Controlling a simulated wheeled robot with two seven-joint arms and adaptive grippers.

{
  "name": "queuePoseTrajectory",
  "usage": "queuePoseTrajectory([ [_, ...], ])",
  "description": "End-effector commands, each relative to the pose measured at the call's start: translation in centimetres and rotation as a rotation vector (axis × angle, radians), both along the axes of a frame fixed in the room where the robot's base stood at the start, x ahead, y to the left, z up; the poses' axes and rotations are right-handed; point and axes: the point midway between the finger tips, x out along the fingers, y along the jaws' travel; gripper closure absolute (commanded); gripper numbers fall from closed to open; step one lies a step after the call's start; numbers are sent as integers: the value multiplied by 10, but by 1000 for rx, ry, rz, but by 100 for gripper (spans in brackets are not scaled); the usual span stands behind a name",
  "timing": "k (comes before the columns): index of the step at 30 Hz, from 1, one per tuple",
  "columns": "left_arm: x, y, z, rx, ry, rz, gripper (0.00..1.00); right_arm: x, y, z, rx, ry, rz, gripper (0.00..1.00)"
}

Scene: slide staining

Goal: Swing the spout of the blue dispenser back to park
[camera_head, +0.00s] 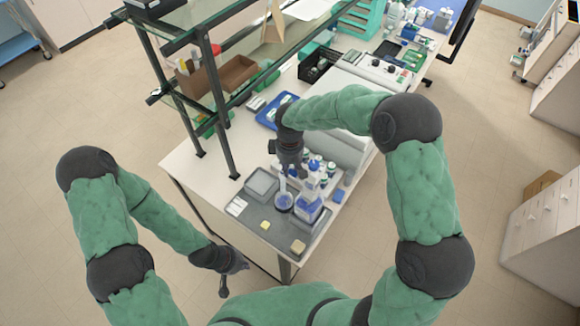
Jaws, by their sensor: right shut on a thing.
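The blue dispenser (309,209) is a clear bottle with blue liquid, upright on the grey mat at the near end of the bench. A round vessel (284,203) with blue contents stands just left of it. My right gripper (294,172) reaches down from above, right over these two. It is shut on what looks like the dispenser's spout, which is small and mostly hidden by the fingers. My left gripper (224,284) hangs low, off the bench's near left edge and away from the dispenser. Its fingers are too small to tell open from shut.
A grey tray (261,183) and a small yellow block (265,225) lie left of the dispenser. Several small bottles (322,170) stand behind it. A shelf frame (222,100) rises at the left, and a large white instrument (338,140) stands behind. Floor is clear around the bench.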

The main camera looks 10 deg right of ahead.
Motion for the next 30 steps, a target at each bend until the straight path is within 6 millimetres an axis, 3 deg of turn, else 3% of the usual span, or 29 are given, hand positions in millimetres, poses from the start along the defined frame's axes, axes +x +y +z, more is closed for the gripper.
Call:
queuePoseTrajectory([
  [17, 0, 0, -1, 0, 0, 0, 100, -6, 6, -2, 1, 4, 79, 100],
  [30, 0, 0, -3, 0, 0, 0, 100, -24, 19, -2, 1, 6, 321, 100],
])
